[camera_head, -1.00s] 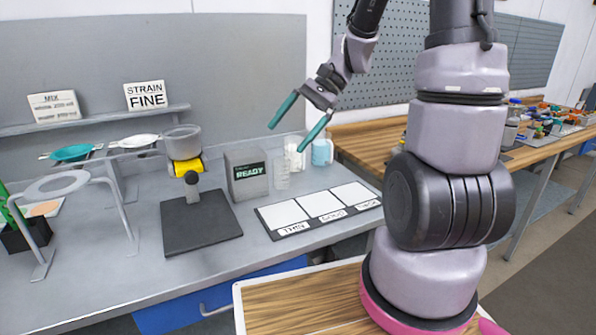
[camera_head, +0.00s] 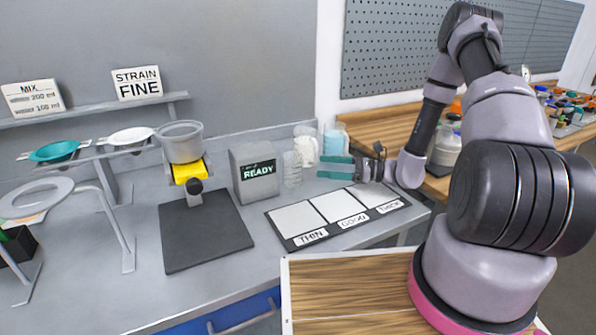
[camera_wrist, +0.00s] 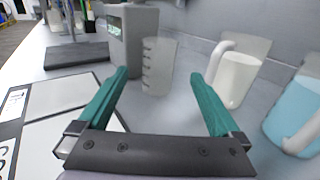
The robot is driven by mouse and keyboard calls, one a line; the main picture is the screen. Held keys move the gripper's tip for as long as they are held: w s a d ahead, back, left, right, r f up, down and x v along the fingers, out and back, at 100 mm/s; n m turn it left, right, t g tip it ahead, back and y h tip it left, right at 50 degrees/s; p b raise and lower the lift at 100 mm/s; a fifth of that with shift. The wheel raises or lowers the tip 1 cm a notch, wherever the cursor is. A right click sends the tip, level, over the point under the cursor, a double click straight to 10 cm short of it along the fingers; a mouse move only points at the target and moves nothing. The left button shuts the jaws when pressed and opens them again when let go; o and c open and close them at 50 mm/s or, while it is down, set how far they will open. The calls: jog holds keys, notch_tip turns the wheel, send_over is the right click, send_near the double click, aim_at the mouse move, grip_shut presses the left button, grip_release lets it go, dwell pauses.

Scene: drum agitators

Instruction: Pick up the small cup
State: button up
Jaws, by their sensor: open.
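The small cup is a clear beaker with graduation marks (camera_head: 292,169), upright on the grey bench just right of the READY box. In the wrist view the cup (camera_wrist: 158,66) lies ahead, between the lines of my two teal fingers. My gripper (camera_head: 320,167) is open and empty, low over the bench, with its fingers pointing left at the cup. A small gap shows between the fingertips and the cup. In the wrist view my gripper (camera_wrist: 160,74) has its fingers spread wider than the cup.
A white-filled jug (camera_wrist: 238,76) and a blue-filled jug (camera_wrist: 296,105) stand close on the right in the wrist view. The READY box (camera_head: 254,173) stands just past the cup. A board with THIN, GOOD and THICK panels (camera_head: 290,241) lies in front.

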aim_at(295, 163)
jog(key=x, duration=0.9)
jog(key=shift+a+r, duration=0.15)
jog(key=shift+a, duration=0.3)
jog(key=c, duration=1.2)
jog(key=shift+r, duration=0.1)
jog(key=shift+c, duration=0.2)
